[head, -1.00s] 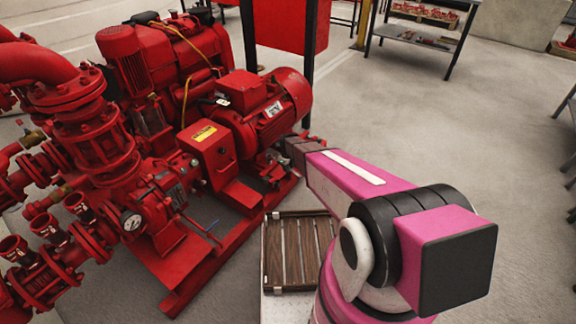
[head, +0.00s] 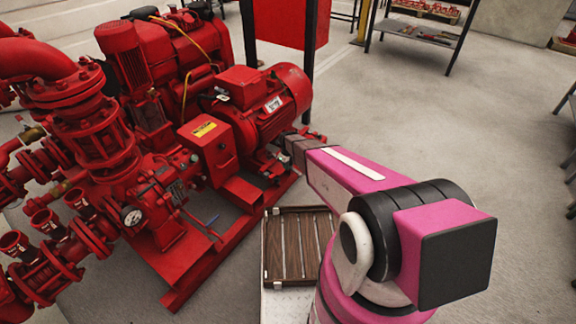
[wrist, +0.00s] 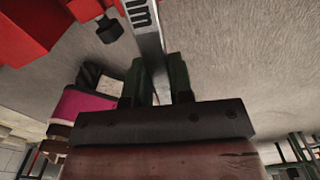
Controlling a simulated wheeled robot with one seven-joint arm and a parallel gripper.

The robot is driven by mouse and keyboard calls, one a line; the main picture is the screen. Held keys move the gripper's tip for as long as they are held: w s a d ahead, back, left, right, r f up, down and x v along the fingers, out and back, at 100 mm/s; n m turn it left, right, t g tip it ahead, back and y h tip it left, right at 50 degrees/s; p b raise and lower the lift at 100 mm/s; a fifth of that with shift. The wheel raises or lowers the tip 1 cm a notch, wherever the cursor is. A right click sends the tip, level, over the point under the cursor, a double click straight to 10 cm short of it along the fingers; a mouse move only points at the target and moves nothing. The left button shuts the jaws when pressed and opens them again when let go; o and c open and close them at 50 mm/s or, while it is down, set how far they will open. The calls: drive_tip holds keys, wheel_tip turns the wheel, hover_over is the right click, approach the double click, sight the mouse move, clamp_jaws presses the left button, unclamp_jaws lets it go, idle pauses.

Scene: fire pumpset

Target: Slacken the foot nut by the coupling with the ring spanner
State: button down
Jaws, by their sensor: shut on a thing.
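In the wrist view my gripper (wrist: 160,82) is shut on a flat steel spanner (wrist: 149,38), its shank running away between the dark fingers. The spanner's far end is cut off by the top of the picture, so its ring is not visible. A dark nut or bolt (wrist: 108,28) shows beside the shank, left of it and apart from it, at a red part; I cannot tell if it is the foot nut by the coupling. In the head view the red motor (head: 262,103) sits on the red base frame (head: 205,262); my arm hides the gripper and spanner there.
A slatted wooden tray (head: 270,262) lies just left of my arm. The red pump (head: 100,140) with its pipework fills the left. A red panel on dark posts (head: 290,22) stands behind the motor. Open concrete floor (head: 440,120) lies to the right, with a shelf rack (head: 418,32) far back.

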drive_tip(key=shift+f, duration=1.1)
idle(0.3)
drive_tip(key=shift+w+d+n, duration=0.8)
drive_tip(key=shift+w+n, duration=0.75)
drive_tip(key=shift+w, duration=0.25)
drive_tip(key=shift+w+d+n, duration=0.75)
drive_tip(key=shift+w+n, duration=0.85)
drive_tip(key=shift+w, duration=0.25)
drive_tip(key=shift+w+d+n, duration=0.8)
drive_tip(key=shift+w+n, duration=0.75)
drive_tip(key=shift+w, duration=0.25)
drive_tip(key=shift+w+a+n, duration=0.2)
drive_tip(key=shift+w+n, duration=1.3)
drive_tip(key=shift+w, duration=0.3)
drive_tip(key=shift+s+d+m, duration=0.1)
drive_tip(key=shift+s+m, duration=0.2)
drive_tip(key=shift+s, duration=0.1)
drive_tip(key=shift+r, duration=0.2)
